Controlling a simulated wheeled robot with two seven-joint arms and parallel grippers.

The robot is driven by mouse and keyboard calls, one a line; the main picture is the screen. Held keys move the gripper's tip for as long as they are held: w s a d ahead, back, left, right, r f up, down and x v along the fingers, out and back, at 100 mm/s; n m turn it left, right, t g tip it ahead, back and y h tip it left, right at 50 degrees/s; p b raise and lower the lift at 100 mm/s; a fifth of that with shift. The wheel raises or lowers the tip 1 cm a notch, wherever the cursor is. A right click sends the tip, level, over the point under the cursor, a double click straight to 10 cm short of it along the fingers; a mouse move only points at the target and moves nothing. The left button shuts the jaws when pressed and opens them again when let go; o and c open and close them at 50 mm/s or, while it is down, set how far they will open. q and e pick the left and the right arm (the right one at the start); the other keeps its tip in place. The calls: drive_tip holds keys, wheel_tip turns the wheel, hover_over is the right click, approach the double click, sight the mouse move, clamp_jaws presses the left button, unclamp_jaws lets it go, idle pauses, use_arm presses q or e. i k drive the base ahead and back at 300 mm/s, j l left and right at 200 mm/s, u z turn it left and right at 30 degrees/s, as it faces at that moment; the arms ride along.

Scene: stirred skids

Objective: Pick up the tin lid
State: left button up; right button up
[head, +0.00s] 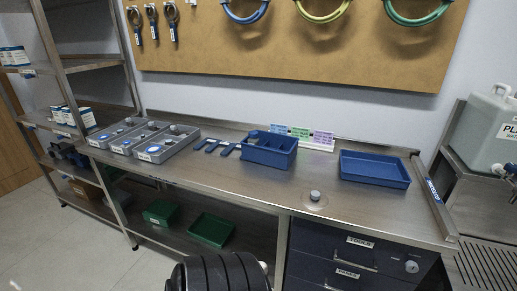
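A small grey round piece (315,195) stands on the steel bench near its front edge, right of centre. A thin flat disc or ring shows around its foot. It may be the tin lid with a knob, but it is too small to tell. No other thing on the bench is clearly a tin lid. Neither of my grippers is in the head view.
The steel bench (225,180) carries grey trays (155,151) with small parts, blue brackets (217,147), a blue divided box (269,150) and an empty blue tray (375,170). Drawers (345,258) are below. Bare bench surrounds the grey piece. Green bins (210,229) sit on the lower shelf.

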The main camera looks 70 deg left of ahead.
sight(315, 199)
drive_tip(key=u, duration=0.9)
drive_tip(key=k+u, duration=0.1)
drive_tip(key=u, duration=0.75)
drive_tip(key=k+u, duration=0.1)
drive_tip(key=u, duration=0.35)
